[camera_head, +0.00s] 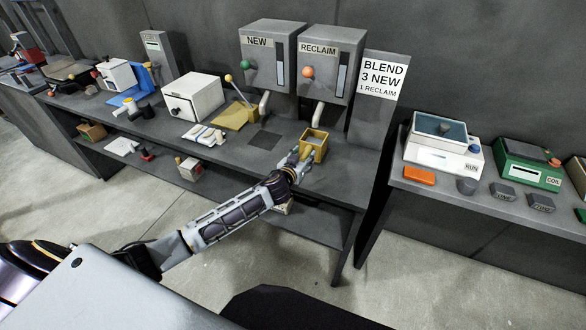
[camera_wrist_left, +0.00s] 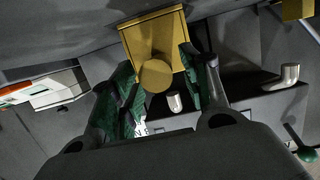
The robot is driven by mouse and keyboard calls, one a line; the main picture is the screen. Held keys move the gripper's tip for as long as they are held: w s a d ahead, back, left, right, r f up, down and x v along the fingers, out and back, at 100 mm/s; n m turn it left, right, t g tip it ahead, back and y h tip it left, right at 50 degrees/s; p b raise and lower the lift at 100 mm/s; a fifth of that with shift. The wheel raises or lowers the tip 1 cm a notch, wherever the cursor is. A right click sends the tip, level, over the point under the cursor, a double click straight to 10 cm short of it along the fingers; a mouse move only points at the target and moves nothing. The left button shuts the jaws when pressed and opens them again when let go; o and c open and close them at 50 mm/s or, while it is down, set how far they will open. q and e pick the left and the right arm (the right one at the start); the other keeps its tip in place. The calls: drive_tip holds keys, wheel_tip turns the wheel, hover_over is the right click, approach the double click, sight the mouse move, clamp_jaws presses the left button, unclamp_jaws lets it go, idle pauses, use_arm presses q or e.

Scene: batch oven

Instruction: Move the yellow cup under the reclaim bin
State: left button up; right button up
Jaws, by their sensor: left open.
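The yellow cup (camera_head: 318,139) stands upright on the bench below the reclaim bin (camera_head: 328,62), close to that bin's pale spout (camera_head: 319,116). In the left wrist view the cup (camera_wrist_left: 152,32) shows with a round knob (camera_wrist_left: 156,76) facing me. My left gripper (camera_head: 299,163) is at the cup's near side. In the left wrist view its green-padded fingers (camera_wrist_left: 157,66) are spread, one on each side of the knob. I cannot tell whether they touch it. My right gripper is not in view.
The NEW bin (camera_head: 268,55) stands left of the reclaim bin, with a dark square (camera_head: 264,140) on the bench below it. A yellow tray (camera_head: 232,115) and white box (camera_head: 193,97) are farther left. The blend sign (camera_head: 378,95) stands right. Another bench with machines lies beyond a gap.

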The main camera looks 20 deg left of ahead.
use_arm(q)
drive_tip(key=b+v, duration=0.1)
drive_tip(key=v, duration=1)
drive_tip(key=shift+s, duration=0.3)
